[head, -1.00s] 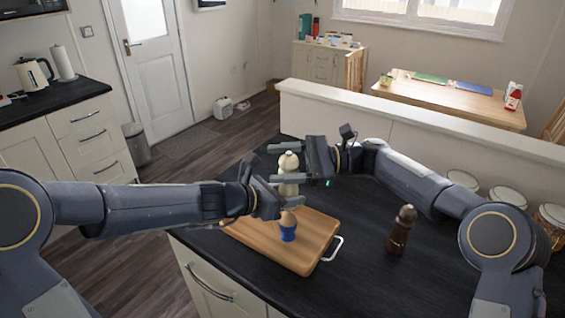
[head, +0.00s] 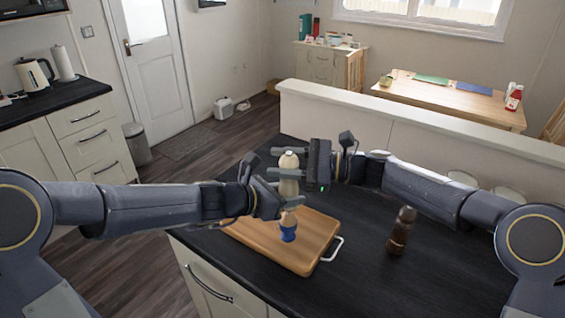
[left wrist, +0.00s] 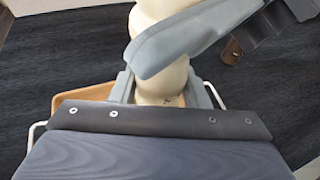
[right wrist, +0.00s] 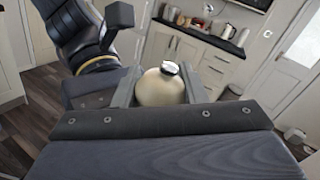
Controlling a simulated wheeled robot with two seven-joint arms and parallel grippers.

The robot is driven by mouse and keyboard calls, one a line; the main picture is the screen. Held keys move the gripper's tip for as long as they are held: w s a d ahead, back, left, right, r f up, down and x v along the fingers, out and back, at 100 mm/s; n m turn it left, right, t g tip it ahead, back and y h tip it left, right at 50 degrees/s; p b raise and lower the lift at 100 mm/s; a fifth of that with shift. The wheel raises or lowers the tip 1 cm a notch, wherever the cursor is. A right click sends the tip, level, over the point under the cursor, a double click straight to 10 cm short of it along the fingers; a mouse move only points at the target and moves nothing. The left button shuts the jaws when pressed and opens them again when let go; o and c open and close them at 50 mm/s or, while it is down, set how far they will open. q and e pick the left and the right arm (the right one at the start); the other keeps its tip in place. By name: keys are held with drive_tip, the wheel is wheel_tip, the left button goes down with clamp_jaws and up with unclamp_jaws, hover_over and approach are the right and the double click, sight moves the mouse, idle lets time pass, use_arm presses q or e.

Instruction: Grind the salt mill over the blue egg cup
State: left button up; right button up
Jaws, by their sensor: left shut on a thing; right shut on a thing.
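The cream salt mill (head: 289,187) is held upright above the blue egg cup (head: 288,231), which stands on a wooden board. My left gripper (head: 277,206) is shut on the mill's lower body, just above the egg cup. My right gripper (head: 288,172) is shut on the mill's top part, coming in from the right. In the left wrist view the mill's pale body (left wrist: 160,80) sits between the fingers. In the right wrist view the mill's round head (right wrist: 161,88) with its metal tip sits between the fingers. The mill's lower end is partly hidden by my left fingers.
The wooden board (head: 262,244) with a white handle lies on the black worktop. A dark brown mill (head: 402,231) stands to its right. The worktop's front right is clear.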

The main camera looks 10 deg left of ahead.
drive_tip(key=m+t, duration=0.2)
drive_tip(key=t, duration=0.1)
drive_tip(key=m+t+h, duration=0.1)
drive_tip(key=m+t, duration=0.1)
drive_tip(key=t, duration=0.1)
drive_tip(key=m+t, duration=0.1)
drive_tip(key=t, duration=0.2)
drive_tip(key=shift+w+r+m+h, duration=0.2)
drive_tip(key=shift+w+m+h, duration=0.1)
drive_tip(key=shift+m, duration=0.1)
drive_tip(key=shift+m+t+h, duration=0.4)
drive_tip(key=shift+t, duration=0.2)
drive_tip(key=o, duration=1)
drive_tip(key=shift+w+d+f, duration=0.1)
drive_tip(key=shift+f, duration=0.1)
drive_tip(key=v, duration=1.2)
